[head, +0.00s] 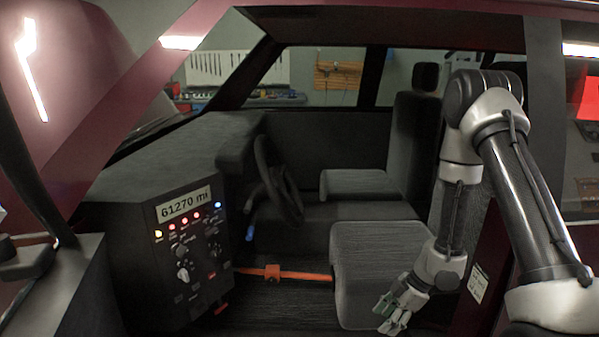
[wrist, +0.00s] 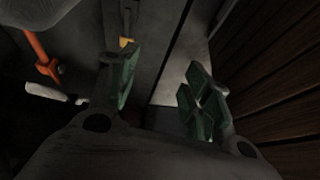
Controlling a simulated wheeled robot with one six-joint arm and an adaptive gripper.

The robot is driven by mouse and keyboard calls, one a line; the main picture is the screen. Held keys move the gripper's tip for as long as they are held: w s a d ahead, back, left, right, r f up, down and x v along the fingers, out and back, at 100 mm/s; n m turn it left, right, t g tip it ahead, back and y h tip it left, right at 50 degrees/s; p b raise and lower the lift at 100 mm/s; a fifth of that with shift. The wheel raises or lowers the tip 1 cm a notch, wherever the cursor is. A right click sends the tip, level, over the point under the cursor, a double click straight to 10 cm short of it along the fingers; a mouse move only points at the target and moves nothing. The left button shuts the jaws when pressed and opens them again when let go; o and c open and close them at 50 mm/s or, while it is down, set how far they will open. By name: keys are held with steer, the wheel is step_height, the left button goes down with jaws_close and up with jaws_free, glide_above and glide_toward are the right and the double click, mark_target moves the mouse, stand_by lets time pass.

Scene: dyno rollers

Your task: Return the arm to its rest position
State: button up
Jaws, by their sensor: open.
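My gripper (head: 392,312) hangs low in the head view, at the end of my grey and black arm, in front of the near seat's front edge. Its green fingers point down and left. In the wrist view my gripper (wrist: 160,95) shows its two green fingers well apart, with nothing between them. My arm bends at an elbow high at the right, beside the door frame.
The near seat (head: 380,260) is close beside my gripper. An orange bar (head: 300,275) crosses the footwell left of it; it also shows in the wrist view (wrist: 42,60). A control panel (head: 190,250), steering wheel (head: 278,185) and door pillar (head: 545,130) surround the space.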

steer(key=w+d+r+m+t+h, duration=0.1)
steer(key=w+d+r+m+h, duration=0.1)
steer(key=w+d+r, duration=0.3)
steer(key=w+d+r+m+t+h, duration=0.1)
steer(key=w+d+r+t+h, duration=0.1)
steer(key=d+r, duration=0.35)
steer(key=s+d+r+m+t+h, duration=0.1)
steer(key=d+r+m+h, duration=0.25)
steer(key=r, duration=1.15)
steer(key=s+d+r+m, duration=0.3)
steer(key=s+r+m, duration=0.3)
steer(key=s+r, duration=0.4)
steer(key=s+a+r+m+y, duration=0.1)
steer(key=s+a+r+m, duration=0.1)
steer(key=s, duration=0.5)
steer(key=s+a+r+m+y, duration=0.1)
steer(key=s+a+r+m, duration=0.2)
steer(key=s, duration=0.5)
steer(key=shift+r, duration=0.8)
steer(key=shift+s, duration=0.1)
